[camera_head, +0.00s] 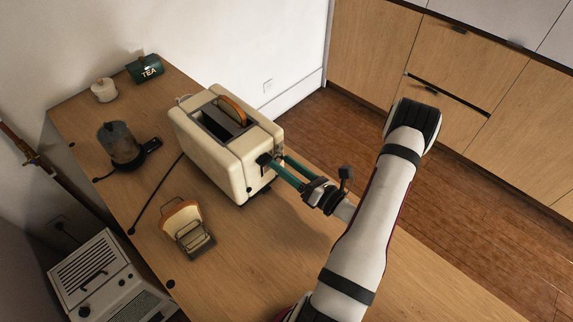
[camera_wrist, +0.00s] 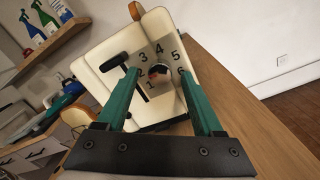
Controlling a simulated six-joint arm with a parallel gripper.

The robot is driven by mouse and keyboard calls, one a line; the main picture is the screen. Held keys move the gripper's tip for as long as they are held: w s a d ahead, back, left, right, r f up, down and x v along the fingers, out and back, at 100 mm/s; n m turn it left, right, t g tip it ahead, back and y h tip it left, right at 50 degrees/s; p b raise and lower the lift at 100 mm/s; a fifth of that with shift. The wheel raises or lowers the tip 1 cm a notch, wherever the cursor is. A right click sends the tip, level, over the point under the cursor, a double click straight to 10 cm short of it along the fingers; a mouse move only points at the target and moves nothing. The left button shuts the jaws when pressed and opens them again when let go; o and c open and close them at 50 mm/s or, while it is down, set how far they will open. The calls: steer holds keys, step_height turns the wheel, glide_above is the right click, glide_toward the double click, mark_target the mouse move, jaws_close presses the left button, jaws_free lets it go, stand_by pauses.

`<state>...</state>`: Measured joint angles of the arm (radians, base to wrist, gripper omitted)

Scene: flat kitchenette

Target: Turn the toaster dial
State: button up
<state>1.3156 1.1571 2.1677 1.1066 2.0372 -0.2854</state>
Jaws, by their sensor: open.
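The cream toaster (camera_head: 215,160) stands on the wooden counter, with a slice of bread showing in its top slot. A black lever (camera_wrist: 114,61) is to the left of the dial. My gripper (camera_wrist: 155,75) has green fingers, open, one on each side of the dial and close to the toaster face. I cannot tell whether the fingers touch the dial. In the head view my gripper (camera_head: 272,166) reaches the toaster's right end, where the dial is hidden.
A toast rack (camera_head: 190,238) with bread stands in front of the toaster. A glass coffee pot (camera_head: 120,146), a white jar (camera_head: 104,90) and a green tea tin (camera_head: 144,69) are at the left. The counter (camera_head: 290,245) is clear to the right of the rack.

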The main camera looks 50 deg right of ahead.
steer(key=s, duration=1.5)
steer(key=shift+s+d+f, duration=0.2)
steer(key=shift+s+f, duration=0.2)
steer(key=w+a+r+n+g+y, duration=0.4)
steer(key=a+n+y, duration=0.1)
steer(key=a+n, duration=0.15)
steer(key=w+a+r+n+g+y, duration=0.4)
steer(key=a+n+y, duration=0.1)
steer(key=n+y, duration=0.15)
steer(key=s+a+r+n+g+h, duration=0.3)
steer(key=a+n, duration=0.5)
steer(key=n, duration=0.4)
steer(key=s+a+r+n+g+h, duration=0.3)
steer(key=s+a+n+g+h, duration=0.2)
steer(key=n, duration=0.7)
steer(key=a+g+h, duration=0.2)
steer(key=a, duration=0.2)
steer(key=shift+s+a+r+g, duration=0.2)
steer(key=shift+s+g, duration=0.1)
steer(key=shift+g, duration=0.1)
